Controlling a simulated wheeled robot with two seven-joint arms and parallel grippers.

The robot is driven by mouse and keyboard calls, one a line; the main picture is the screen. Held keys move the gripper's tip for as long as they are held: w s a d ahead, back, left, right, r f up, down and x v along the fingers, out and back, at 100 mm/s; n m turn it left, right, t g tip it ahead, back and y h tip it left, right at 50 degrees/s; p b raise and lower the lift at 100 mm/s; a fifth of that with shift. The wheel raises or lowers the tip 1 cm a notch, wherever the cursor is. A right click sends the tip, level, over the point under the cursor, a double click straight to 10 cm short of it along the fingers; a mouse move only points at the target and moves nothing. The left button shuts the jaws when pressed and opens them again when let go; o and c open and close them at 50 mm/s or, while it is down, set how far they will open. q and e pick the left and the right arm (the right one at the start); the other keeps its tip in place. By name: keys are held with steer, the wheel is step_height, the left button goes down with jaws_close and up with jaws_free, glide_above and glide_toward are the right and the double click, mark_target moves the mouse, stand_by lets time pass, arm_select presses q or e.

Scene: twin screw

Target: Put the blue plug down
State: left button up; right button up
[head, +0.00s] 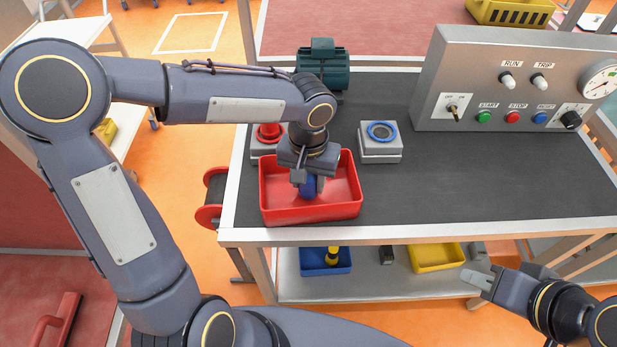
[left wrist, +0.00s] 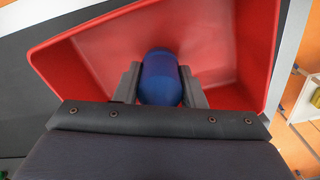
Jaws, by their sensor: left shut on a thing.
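The blue plug (left wrist: 160,78) is between the fingers of my left gripper (left wrist: 159,88), which is shut on it. In the head view the blue plug (head: 307,187) shows below my left gripper (head: 308,178), inside the outline of the red tray (head: 312,213). I cannot tell whether the plug touches the tray floor. The red tray (left wrist: 105,75) surrounds the plug in the left wrist view. My right gripper (head: 503,283) is at the lower right, away from the bench; its fingers are too unclear to judge.
A grey block with a blue ring (head: 381,131) and one with a red piece (head: 268,132) stand behind the tray. A control panel (head: 520,80) is at the back right. The dark bench top (head: 470,180) is clear right of the tray. Blue and yellow bins sit on the lower shelf.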

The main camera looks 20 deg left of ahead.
arm_select(q)
steer(key=shift+f+b, duration=0.6)
steer(key=o, duration=1.2)
steer(key=shift+c, duration=0.2)
steer(key=shift+r, duration=0.1)
